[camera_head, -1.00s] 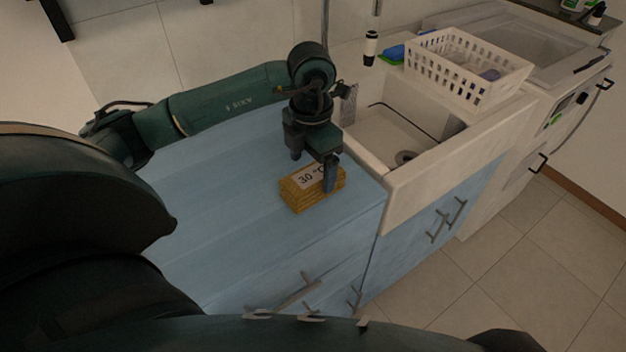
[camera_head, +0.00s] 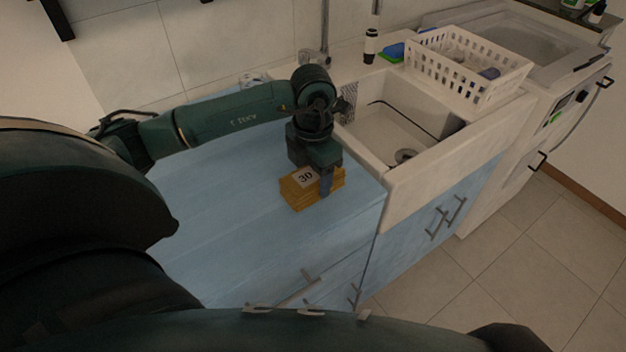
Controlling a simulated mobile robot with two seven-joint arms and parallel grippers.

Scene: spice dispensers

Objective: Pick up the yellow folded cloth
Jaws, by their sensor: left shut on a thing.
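The yellow folded cloth (camera_head: 303,198) lies on the blue countertop (camera_head: 235,215) near its right edge. It is a small stacked block with a pale label reading "30" on top. My left gripper (camera_head: 318,183) points down over the cloth and is shut on it. One dark finger shows in front of the cloth's right part; the other finger is hidden behind the gripper and cloth. I cannot tell whether the cloth is lifted off the counter. My right gripper is not in view.
A white sink (camera_head: 398,135) adjoins the counter on the right. Behind it are a white perforated basket (camera_head: 467,68) and a blue-green item (camera_head: 391,52). Drawer handles (camera_head: 312,277) stick out below the counter's front edge. The counter left of the cloth is clear.

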